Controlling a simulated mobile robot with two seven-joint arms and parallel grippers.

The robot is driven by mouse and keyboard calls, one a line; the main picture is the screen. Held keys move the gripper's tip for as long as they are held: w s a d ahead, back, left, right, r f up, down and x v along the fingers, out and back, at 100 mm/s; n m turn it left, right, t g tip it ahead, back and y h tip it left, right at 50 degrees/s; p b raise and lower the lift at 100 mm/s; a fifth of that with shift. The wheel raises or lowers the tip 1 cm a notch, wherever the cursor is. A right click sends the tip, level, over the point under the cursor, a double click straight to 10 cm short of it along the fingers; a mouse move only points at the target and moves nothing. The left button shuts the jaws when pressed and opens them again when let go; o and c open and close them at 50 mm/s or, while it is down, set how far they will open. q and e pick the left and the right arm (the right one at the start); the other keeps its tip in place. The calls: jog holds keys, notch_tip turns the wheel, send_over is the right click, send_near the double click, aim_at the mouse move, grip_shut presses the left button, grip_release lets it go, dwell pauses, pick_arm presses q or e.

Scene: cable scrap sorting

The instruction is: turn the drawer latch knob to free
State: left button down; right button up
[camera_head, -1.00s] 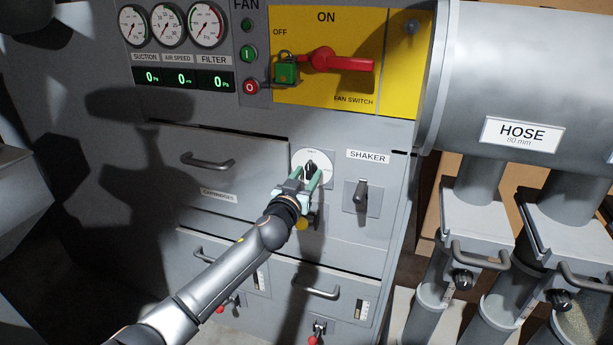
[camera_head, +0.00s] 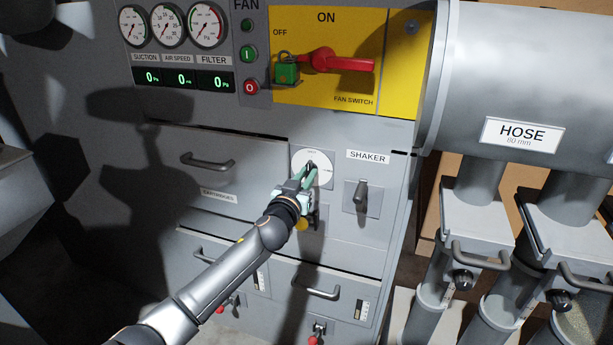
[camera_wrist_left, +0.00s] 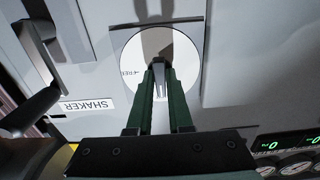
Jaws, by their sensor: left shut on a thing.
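The drawer latch knob (camera_wrist_left: 159,77) is a small dark knob in the middle of a round white dial plate (camera_head: 325,160) on the grey cabinet front, left of the SHAKER label. My left gripper (camera_head: 309,172) reaches up to it from below and is shut on the knob. In the left wrist view the green fingers of the left gripper (camera_wrist_left: 160,85) stand close on both sides of the knob. The word FREE shows partly at the dial's left edge there. The knob is mostly hidden by the fingers. My right gripper is not in view.
A shaker lever (camera_head: 361,195) sits right of the dial. A drawer with a handle (camera_head: 207,161) is to the left, and lower drawers have handles (camera_head: 316,291). The yellow fan switch panel (camera_head: 397,97) is above. Hose pipes (camera_head: 480,185) stand at the right.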

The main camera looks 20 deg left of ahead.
pick_arm(q)
jog(key=shift+m, duration=0.4)
jog(key=m, duration=0.3)
jog(key=shift+m, duration=0.3)
jog(key=m+p, duration=0.1)
jog(key=m, duration=0.3)
jog(key=shift+m, duration=0.3)
jog(key=m+p, duration=0.1)
jog(key=m, duration=0.3)
jog(key=shift+m, duration=0.3)
jog(key=shift+m+p, duration=0.3)
jog(key=shift+m, duration=1.9)
jog(key=c, duration=0.8)
grip_release()
jog(key=shift+c, duration=0.2)
